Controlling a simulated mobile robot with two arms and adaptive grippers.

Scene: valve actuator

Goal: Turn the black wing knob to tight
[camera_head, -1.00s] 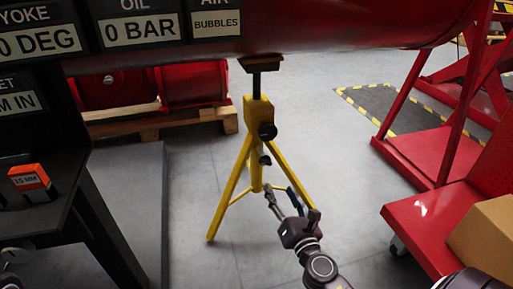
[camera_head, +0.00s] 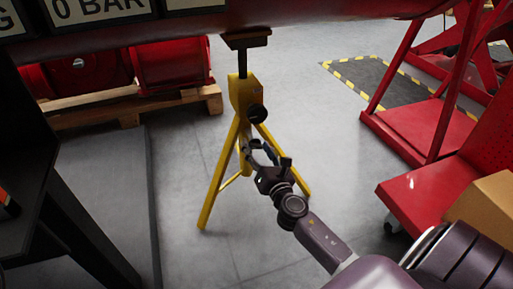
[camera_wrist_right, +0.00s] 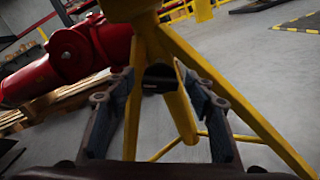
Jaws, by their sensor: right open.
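The yellow tripod stand (camera_head: 243,100) stands on the floor under a red cylinder. In the right wrist view, the black wing knob (camera_wrist_right: 160,77) appears as a wide dark bar between the fingers. My right gripper (camera_head: 260,149) is open, with its fingers pointing at the stand. In the wrist view, gaps show between the knob and both fingers. My left gripper is out of view.
The red cylinder (camera_head: 310,27) hangs over the stand. A black table (camera_head: 70,215) is at the left, with a wooden pallet (camera_head: 150,108) behind. A red cart (camera_head: 425,195) with a cardboard box (camera_head: 488,208) stands at the right. Grey floor around the stand is clear.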

